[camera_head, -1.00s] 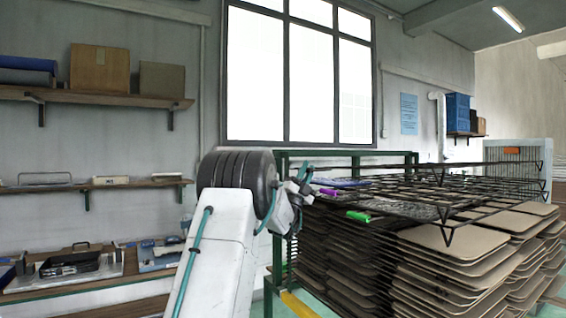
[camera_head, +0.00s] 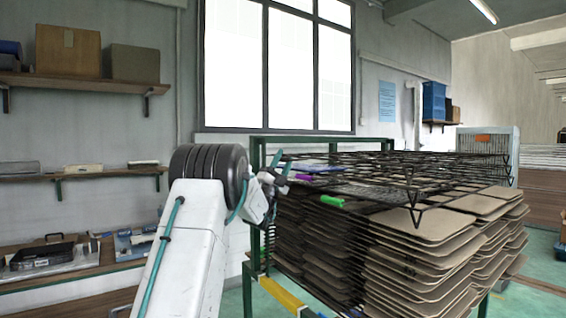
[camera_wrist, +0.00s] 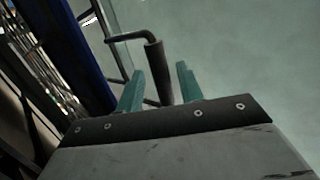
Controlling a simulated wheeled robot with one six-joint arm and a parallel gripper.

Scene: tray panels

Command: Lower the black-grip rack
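In the wrist view a black grip (camera_wrist: 154,72) on a bent dark rod stands between the two teal fingers of my gripper (camera_wrist: 160,84). The fingers are apart, with a visible gap to the grip on the right side. In the head view my gripper (camera_head: 283,165) is at the near left edge of the stacked wire racks (camera_head: 375,172). A green grip (camera_head: 332,201) and a purple grip (camera_head: 303,178) show on rack edges just right of it. The black grip cannot be made out in the head view.
Brown panels (camera_head: 430,262) lie stacked in the green frame (camera_head: 247,290) below the wire racks. A yellow bar (camera_head: 281,293) sits low at its front. A blue bar (camera_wrist: 85,60) runs left of the fingers. Open floor shows right of them in the wrist view.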

